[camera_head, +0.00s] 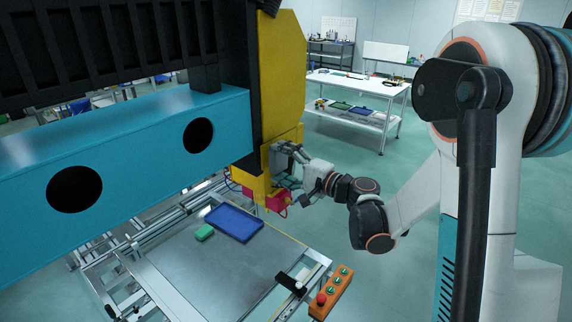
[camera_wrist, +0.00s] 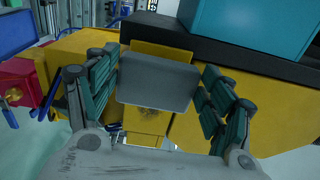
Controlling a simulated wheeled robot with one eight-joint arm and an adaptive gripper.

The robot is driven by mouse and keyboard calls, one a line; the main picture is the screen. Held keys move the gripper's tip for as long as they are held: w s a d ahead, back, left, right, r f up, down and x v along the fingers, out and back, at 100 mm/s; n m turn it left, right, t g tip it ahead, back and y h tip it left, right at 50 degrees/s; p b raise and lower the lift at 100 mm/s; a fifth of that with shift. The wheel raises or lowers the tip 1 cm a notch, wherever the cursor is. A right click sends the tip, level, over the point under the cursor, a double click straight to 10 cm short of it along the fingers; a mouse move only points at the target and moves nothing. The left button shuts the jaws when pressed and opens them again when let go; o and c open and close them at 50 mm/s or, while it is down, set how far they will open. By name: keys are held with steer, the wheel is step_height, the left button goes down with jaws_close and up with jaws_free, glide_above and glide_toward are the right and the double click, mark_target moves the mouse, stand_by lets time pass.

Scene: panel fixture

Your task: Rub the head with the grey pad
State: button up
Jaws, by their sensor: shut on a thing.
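The head is a yellow housing (camera_head: 278,85) on the blue-green beam, with a red block (camera_head: 276,199) at its lower end. In the head view my gripper (camera_head: 287,158) is at the right side of the head's lower part. In the wrist view the fingers of my gripper (camera_wrist: 160,80) are shut on the grey pad (camera_wrist: 155,84), one at each end. The pad lies in front of the yellow face (camera_wrist: 148,122), where a dark smudge shows just below it. I cannot tell whether the pad touches the face. The pad is not clear in the head view.
Below the head, a metal plate (camera_head: 190,275) carries a blue tray (camera_head: 250,238) and a green block (camera_head: 204,232). An orange button box (camera_head: 333,292) is at the plate's front right. A white table (camera_head: 358,84) stands far behind. The floor between is clear.

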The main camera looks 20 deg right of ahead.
mark_target(286, 157)
steer(key=shift+x, duration=0.8)
stand_by(0.7)
steer(key=shift+w+d+b, duration=0.3)
steer(key=shift+w+d, duration=0.2)
steer(key=shift+d, duration=0.25)
steer(key=shift+w+d+b, duration=0.3)
steer(key=shift+w+d, duration=0.15)
steer(key=shift+d, duration=0.25)
steer(key=w+d+b, duration=0.2)
steer(key=w+d, duration=0.2)
steer(key=d, duration=0.1)
steer(key=shift+w+d, duration=0.2)
steer(key=shift+d, duration=0.15)
steer(key=shift+a, duration=0.1)
steer(key=shift+s+a+b, duration=0.3)
steer(key=shift+s+a, duration=0.75)
steer(key=shift+a, duration=0.4)
steer(key=shift+s+a+b, duration=0.35)
steer(key=shift+s+a, duration=0.7)
steer(key=shift+a, duration=0.35)
steer(key=shift+s+a+b, duration=0.3)
steer(key=shift+s+a, duration=0.75)
steer(key=shift+a, duration=0.4)
